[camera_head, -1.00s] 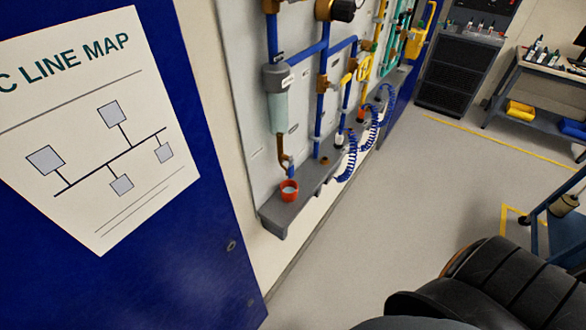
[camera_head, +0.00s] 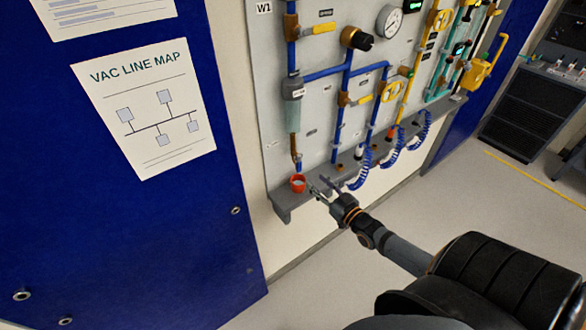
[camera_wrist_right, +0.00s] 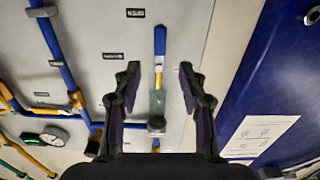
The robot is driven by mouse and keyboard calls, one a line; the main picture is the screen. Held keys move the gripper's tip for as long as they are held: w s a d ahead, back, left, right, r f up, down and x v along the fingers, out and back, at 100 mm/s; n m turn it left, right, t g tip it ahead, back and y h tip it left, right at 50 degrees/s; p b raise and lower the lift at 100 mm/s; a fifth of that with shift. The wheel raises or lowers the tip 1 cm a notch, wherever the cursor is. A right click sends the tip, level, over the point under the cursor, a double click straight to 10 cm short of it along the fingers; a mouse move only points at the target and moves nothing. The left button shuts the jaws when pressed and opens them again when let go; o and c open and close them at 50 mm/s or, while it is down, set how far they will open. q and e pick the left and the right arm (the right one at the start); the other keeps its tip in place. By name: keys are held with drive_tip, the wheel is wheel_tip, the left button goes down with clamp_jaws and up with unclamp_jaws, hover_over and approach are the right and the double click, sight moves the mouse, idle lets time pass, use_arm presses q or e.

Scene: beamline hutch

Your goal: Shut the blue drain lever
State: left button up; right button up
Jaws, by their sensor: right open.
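The blue drain lever (camera_head: 299,163) sits at the lower end of the brass drain tube (camera_head: 294,146), under the clear filter bowl (camera_head: 293,117) and just above a red cup (camera_head: 298,184). In the right wrist view, where the panel looks upside down, the lever (camera_wrist_right: 160,40) is a long blue bar in line with the tube. My right gripper (camera_head: 318,186) is open and empty, in front of the panel just right of the cup. In the wrist view its fingertips (camera_wrist_right: 158,68) frame the tube and lever without visible contact. My left gripper is out of view.
A grey ledge (camera_head: 282,207) runs along the panel's foot. Coiled blue hoses (camera_head: 392,158) and yellow-handled valves (camera_head: 391,91) are to the right. A blue wall with a vacuum line map (camera_head: 150,145) stands left. The floor in front is clear.

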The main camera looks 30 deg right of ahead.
sight(300, 166)
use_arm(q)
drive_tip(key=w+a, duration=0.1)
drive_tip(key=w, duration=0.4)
use_arm(e)
drive_tip(key=w+b, duration=0.1)
drive_tip(key=w, duration=0.2)
drive_tip(key=w+b, duration=0.2)
drive_tip(key=w, duration=0.1)
drive_tip(key=w+b, duration=0.2)
drive_tip(key=w, duration=0.1)
drive_tip(key=shift+w+a+f, duration=0.25)
drive_tip(key=shift+w+a, duration=0.1)
drive_tip(key=shift+a, duration=0.05)
drive_tip(key=shift+w, duration=0.4)
drive_tip(key=shift+w+b, duration=0.15)
drive_tip(key=shift+b, duration=0.2)
drive_tip(key=shift+r, duration=0.2)
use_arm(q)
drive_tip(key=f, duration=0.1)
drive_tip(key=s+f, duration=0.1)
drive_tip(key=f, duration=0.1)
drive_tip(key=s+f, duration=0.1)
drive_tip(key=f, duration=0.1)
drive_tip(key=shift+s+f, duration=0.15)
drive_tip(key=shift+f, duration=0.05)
use_arm(e)
clamp_jaws()
